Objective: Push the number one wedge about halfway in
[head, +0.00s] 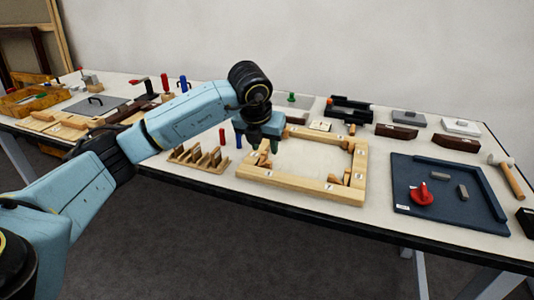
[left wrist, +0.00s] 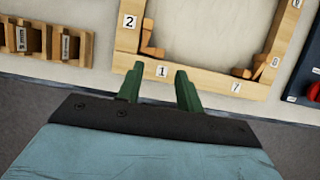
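A pale wooden frame (head: 300,184) lies on the table, with small wooden wedges in its inner corners. In the left wrist view, the frame's near rail (left wrist: 190,79) carries the labels 1 and 7. The wedge beside label 1 (left wrist: 152,52) lies in the inner corner between labels 1 and 2, against another upright-looking wedge piece. How deep it sits I cannot tell. My left gripper (head: 264,141) is open and empty, over the frame's left part. Its green fingers (left wrist: 159,88) show apart on either side of label 1, touching no wedge that I can see. My right gripper is not in view.
A slotted wooden rack (head: 200,159) stands left of the frame. A dark blue tray (head: 450,213) with a red clamp-like tool (head: 421,195) lies to the right. A hammer (head: 508,177) lies beyond it. Several blocks line the back. The frame's middle is clear.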

